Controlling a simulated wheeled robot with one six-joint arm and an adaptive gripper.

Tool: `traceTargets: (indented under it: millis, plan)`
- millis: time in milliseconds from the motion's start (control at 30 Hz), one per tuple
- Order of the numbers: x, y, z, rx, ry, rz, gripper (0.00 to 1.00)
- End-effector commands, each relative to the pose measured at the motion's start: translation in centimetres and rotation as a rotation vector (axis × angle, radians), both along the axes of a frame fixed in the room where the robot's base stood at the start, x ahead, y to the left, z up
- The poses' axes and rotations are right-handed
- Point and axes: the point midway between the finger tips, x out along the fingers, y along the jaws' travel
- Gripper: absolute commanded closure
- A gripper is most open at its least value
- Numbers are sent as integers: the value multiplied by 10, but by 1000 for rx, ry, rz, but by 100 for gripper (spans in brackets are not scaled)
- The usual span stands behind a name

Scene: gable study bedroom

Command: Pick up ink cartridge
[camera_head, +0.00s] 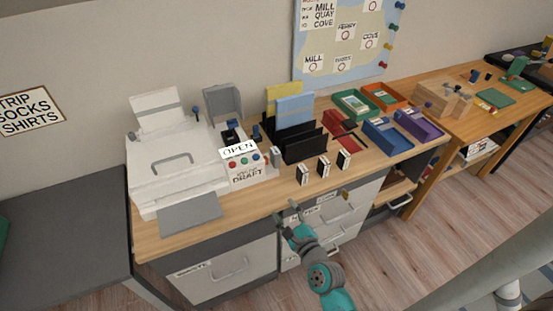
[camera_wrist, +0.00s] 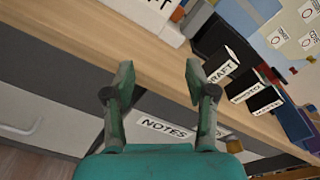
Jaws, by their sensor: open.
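Three small black-and-white blocks that look like ink cartridges stand upright in a row near the desk's front edge: a left one (camera_head: 302,175), a middle one (camera_head: 323,167) and a right one (camera_head: 344,159). In the wrist view the nearest cartridge (camera_wrist: 222,66) has a label ending in "RAFT"; the middle cartridge (camera_wrist: 243,88) and far cartridge (camera_wrist: 264,102) have labels too small to read. My gripper (camera_head: 286,210) is open and empty at the desk's front edge, left of and apart from the cartridges. Both fingers show in the wrist view (camera_wrist: 159,73).
A black file holder (camera_head: 305,148) stands behind the cartridges. Coloured trays, blue (camera_head: 387,137) and purple (camera_head: 419,125), are to the right. Drawers (camera_head: 335,218) lie below the edge.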

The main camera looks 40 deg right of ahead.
Motion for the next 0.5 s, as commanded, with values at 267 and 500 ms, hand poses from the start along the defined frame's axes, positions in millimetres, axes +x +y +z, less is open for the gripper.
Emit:
traceTargets:
  millis: [267,500]
  plan:
    - [66,-60,33,440,-197,-36,44]
    - [86,-76,43,563,-249,-36,44]
